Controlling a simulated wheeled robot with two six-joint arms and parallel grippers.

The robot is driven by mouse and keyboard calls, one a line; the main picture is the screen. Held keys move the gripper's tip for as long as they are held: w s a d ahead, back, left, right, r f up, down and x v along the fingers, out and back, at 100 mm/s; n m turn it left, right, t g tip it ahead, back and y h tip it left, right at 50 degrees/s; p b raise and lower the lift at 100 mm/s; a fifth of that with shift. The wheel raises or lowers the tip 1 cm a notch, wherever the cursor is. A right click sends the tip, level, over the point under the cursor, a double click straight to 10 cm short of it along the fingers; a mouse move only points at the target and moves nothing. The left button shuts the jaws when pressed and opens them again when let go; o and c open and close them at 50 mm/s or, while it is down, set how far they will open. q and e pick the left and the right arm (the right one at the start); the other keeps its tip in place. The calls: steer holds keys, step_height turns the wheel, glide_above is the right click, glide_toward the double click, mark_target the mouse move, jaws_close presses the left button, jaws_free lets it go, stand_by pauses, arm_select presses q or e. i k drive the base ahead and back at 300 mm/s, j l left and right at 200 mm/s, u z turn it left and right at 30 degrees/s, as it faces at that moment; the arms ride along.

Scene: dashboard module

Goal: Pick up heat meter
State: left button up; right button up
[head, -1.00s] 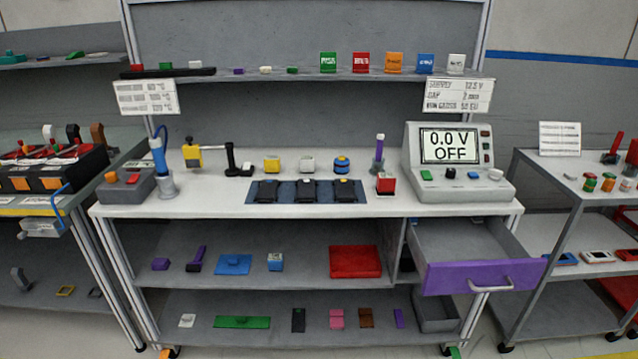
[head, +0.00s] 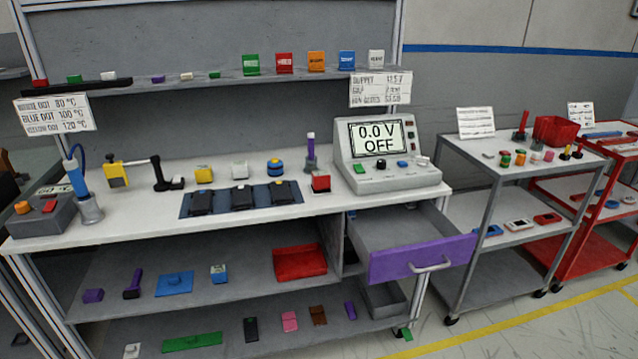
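No thing in view is plainly marked as the heat meter. Several flat hand-held devices lie on the middle shelf of the grey cart: a blue one (head: 487,230), a white one with a dark face (head: 518,225) and a red one (head: 547,218). They look like small meters, but I cannot tell which, if any, is the heat meter. Neither of my grippers is in view.
The white workbench (head: 130,222) fills the middle, with a power unit (head: 385,178) reading 0.0 V OFF. Its purple-fronted drawer (head: 400,264) sticks out. The grey cart (head: 470,160) and a red cart (head: 575,205) stand right. Floor in front of them is clear.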

mark_target(320, 179)
steer(key=i+l+u, duration=0.1)
steer(key=i+l, duration=0.15)
steer(key=l, duration=0.15)
steer(key=i+l, duration=0.2)
steer(key=l, duration=0.2)
steer(key=i+l+u, duration=0.15)
steer(key=i+l, duration=0.1)
steer(key=l, duration=0.1)
